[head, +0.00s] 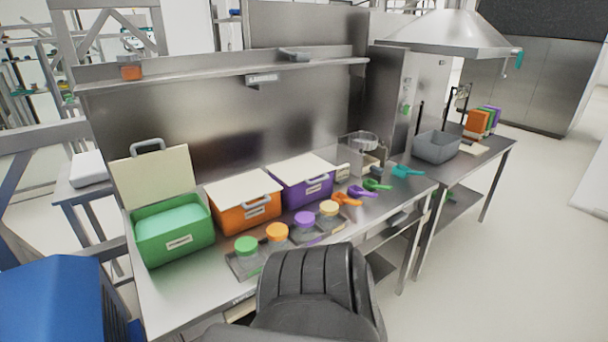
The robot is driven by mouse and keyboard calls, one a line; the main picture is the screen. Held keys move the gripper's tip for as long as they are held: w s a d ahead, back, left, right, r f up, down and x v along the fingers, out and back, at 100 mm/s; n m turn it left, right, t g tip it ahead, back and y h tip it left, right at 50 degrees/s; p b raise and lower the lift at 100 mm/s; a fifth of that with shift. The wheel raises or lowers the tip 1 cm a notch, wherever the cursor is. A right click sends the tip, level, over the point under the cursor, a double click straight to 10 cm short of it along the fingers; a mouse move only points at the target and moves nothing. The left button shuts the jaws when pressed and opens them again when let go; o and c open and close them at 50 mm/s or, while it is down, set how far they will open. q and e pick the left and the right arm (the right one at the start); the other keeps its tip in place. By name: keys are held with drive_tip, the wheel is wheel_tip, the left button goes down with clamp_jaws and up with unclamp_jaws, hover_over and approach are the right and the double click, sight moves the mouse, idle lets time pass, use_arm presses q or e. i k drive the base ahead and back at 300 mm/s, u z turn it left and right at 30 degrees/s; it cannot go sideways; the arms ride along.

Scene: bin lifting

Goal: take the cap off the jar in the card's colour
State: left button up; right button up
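Several jars stand in a row along the front of the steel table, in grey trays. They have a green cap (246,245), an orange cap (277,231), a purple cap (305,219) and a yellow cap (328,208). All four colours sit on their jars, as far as I can tell. I cannot make out a colour card for certain. Neither gripper is in view. A black padded part of my own body covers the bottom middle and hides some of the table's front edge.
A green bin (172,240) has its lid raised; an orange bin (245,215) and a purple bin (302,190) are lidded. Coloured scoops (362,191) lie to the right. A grey tub (436,148) stands further right. A shelf (225,75) runs above the table.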

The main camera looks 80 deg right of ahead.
sight(247, 263)
drive_tip(key=z, duration=2.1)
